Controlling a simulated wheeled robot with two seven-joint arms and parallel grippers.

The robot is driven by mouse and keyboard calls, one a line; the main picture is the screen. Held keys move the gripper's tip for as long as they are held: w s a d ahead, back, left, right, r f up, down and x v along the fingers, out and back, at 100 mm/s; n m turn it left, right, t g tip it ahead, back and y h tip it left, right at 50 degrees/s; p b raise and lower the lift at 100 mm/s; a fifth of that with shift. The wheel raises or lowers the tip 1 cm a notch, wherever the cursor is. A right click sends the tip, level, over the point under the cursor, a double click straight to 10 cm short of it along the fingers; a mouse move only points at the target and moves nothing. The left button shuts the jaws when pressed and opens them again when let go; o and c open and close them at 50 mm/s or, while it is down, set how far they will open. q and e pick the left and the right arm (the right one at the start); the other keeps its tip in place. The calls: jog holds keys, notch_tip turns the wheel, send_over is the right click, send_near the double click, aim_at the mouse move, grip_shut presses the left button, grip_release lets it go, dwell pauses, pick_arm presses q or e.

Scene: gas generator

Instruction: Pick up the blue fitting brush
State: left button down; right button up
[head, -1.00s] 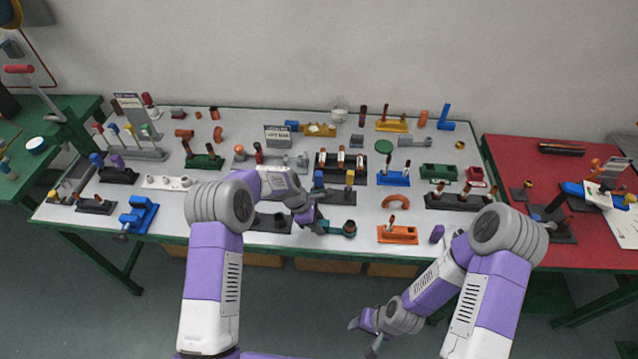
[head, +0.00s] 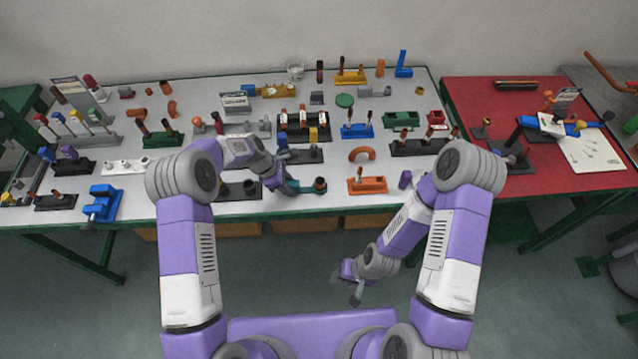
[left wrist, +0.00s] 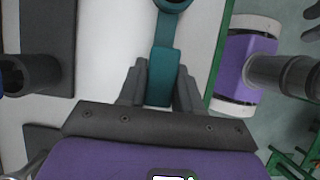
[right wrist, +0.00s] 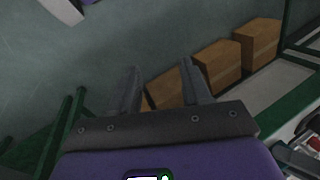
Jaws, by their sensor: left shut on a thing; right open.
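The blue fitting brush, a teal piece with a dark round end (head: 319,185), is at the front edge of the white table. My left gripper (head: 282,172) reaches down to it from the left. In the left wrist view, the brush's flat teal handle (left wrist: 165,66) runs between the fingers (left wrist: 158,88), which are shut on it, and its round part is at the top edge. I cannot tell whether it touches the tabletop. My right gripper (head: 347,286) is open and empty, below and in front of the table; its spread fingers show in the right wrist view (right wrist: 162,75).
The white table (head: 200,96) is crowded with stands and parts. An orange block (head: 367,186) lies to the right of the brush, and a blue clamp (head: 102,204) is at the front left. A red table (head: 465,97) adjoins on the right. Cardboard boxes (right wrist: 258,42) sit below.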

jog(key=shift+o, duration=1.1)
jog(key=shift+w, duration=0.15)
jog(key=w+a+r+n+t, duration=0.1)
jog(key=w+a+r+n, duration=0.45)
jog(key=w+n, duration=0.4)
jog(key=w+a+r+n, duration=0.5)
jog(key=w+r+n, duration=0.25)
jog(key=n, duration=0.25)
jog(key=w+a+r+n+t+h, duration=0.2)
jog(key=w+r+n, duration=0.25)
jog(key=r, duration=0.55)
jog(key=w+a+r+n+t+h, duration=0.1)
jog(key=w+a+r+n+t, duration=0.25)
jog(key=r+n, duration=0.4)
jog(key=w+a+r+n+t+h, duration=0.1)
jog(key=w+r+n+h, duration=0.2)
jog(key=r, duration=0.9)
jog(key=n+g+y, duration=0.2)
jog(key=n+g, duration=0.2)
send_near(282, 138)
jog(key=x, duration=0.7)
jog(key=shift+s+a+f, duration=0.1)
jog(key=shift+a+f, duration=0.05)
jog(key=shift+t, duration=0.25)
jog(key=shift+x, duration=2.9)
